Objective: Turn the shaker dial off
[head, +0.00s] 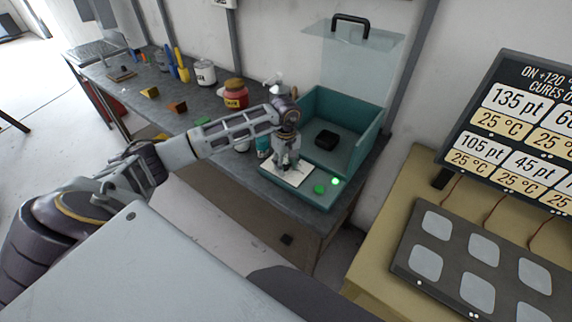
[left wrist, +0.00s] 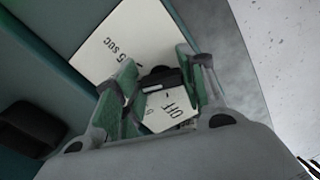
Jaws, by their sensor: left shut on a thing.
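The shaker (head: 352,120) is a teal open box on the grey bench, with a raised clear lid. On its front ledge is a white label plate (head: 280,177), and a green light (head: 336,182) glows beside it. My left gripper (head: 285,165) points down over the plate and hides the dial there. In the left wrist view its green-padded fingers (left wrist: 160,82) are closed on the black dial (left wrist: 162,76). The printed plate (left wrist: 120,40) shows "15 sec" above the fingers and "OFF" between them. The dial's exact pointing is unclear. My right gripper is out of view.
A black block (head: 326,139) sits inside the box. A yellow table with a dark pad panel (head: 475,268) and a price-like display (head: 520,120) is at right.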

